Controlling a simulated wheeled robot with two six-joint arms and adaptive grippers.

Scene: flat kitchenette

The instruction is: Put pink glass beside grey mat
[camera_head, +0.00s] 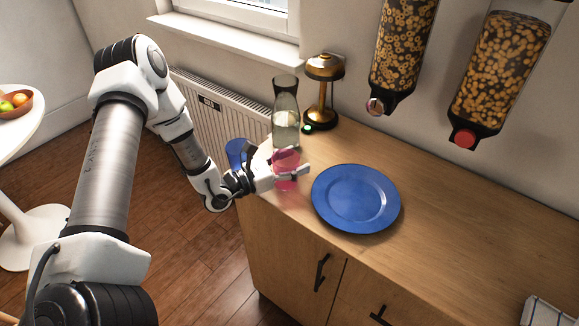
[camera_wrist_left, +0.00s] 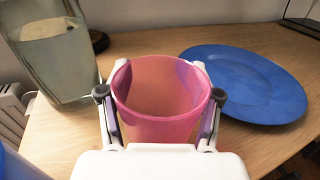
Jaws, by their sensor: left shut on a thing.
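The pink glass (camera_head: 286,168) is upright near the left end of the wooden counter, left of a blue plate. My left gripper (camera_head: 290,174) is shut on it, with one finger on each side. In the left wrist view the pink glass (camera_wrist_left: 160,110) shows open and empty between the fingers of the left gripper (camera_wrist_left: 160,112). I cannot tell whether its base touches the counter. I see no grey mat that I can make out in either view. My right gripper is not in view.
The blue plate (camera_head: 356,197) lies close right of the glass. A carafe (camera_head: 286,112), a brass lamp (camera_head: 323,85) and a blue glass (camera_head: 237,152) stand nearby. Two dispensers (camera_head: 500,70) hang above the back. A striped cloth (camera_head: 545,312) lies front right. The counter's right part is clear.

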